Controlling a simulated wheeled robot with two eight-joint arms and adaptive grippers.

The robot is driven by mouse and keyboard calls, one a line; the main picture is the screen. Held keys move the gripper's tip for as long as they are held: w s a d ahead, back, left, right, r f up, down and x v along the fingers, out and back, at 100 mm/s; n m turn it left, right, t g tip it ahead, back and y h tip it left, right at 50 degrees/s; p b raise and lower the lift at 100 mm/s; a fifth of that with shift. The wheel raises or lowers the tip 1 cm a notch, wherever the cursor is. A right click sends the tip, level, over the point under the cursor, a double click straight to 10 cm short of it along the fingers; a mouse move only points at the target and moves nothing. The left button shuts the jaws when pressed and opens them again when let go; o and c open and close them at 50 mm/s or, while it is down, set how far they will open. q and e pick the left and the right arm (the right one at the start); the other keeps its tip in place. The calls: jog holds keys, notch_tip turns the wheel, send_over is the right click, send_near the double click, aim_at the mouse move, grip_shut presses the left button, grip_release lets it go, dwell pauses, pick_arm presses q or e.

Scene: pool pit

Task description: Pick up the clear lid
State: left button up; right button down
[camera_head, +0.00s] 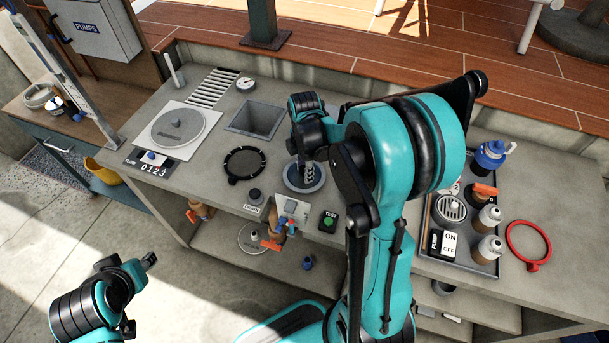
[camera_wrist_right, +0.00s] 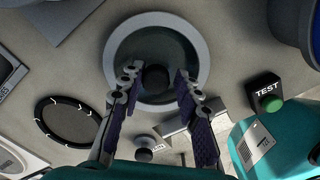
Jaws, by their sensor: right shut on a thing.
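The clear lid (camera_wrist_right: 140,50) shows in the right wrist view as a round, see-through disc with a black knob, inside a pale grey ring. In the head view the lid (camera_head: 291,180) is at the middle of the grey counter, partly hidden by my right gripper (camera_head: 308,172). In the wrist view my right gripper (camera_wrist_right: 156,76) has its fingers on both sides of the knob and is shut on it. I cannot tell whether the lid is raised off the ring. My left gripper (camera_head: 146,262) is low at the left, away from the counter, its opening unclear.
A black-rimmed round strainer (camera_head: 245,163) lies left of the lid, with a square opening (camera_head: 256,119) behind. A green TEST button (camera_head: 328,221) is close by at the front right. A tray (camera_head: 485,267) with bottles and a red ring (camera_head: 529,242) are at right.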

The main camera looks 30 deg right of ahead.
jog(key=shift+a+f, duration=0.1)
jog(key=shift+f, duration=0.1)
jog(key=shift+w+r+p, duration=0.2)
jog(key=shift+r+p, duration=0.1)
jog(key=shift+r, duration=0.15)
jog(key=r, duration=0.1)
jog(key=r+p, duration=0.1)
jog(key=shift+w+r, duration=0.2)
jog(key=shift+r, duration=0.1)
jog(key=s+d+r+p, duration=0.3)
jog(key=s+d+r, duration=0.2)
jog(key=s, duration=0.5)
notch_tip(320, 180, up, 2)
jog(key=shift+s+d+r+p, duration=0.2)
jog(key=shift+s+p, duration=0.15)
jog(key=shift+s, duration=0.05)
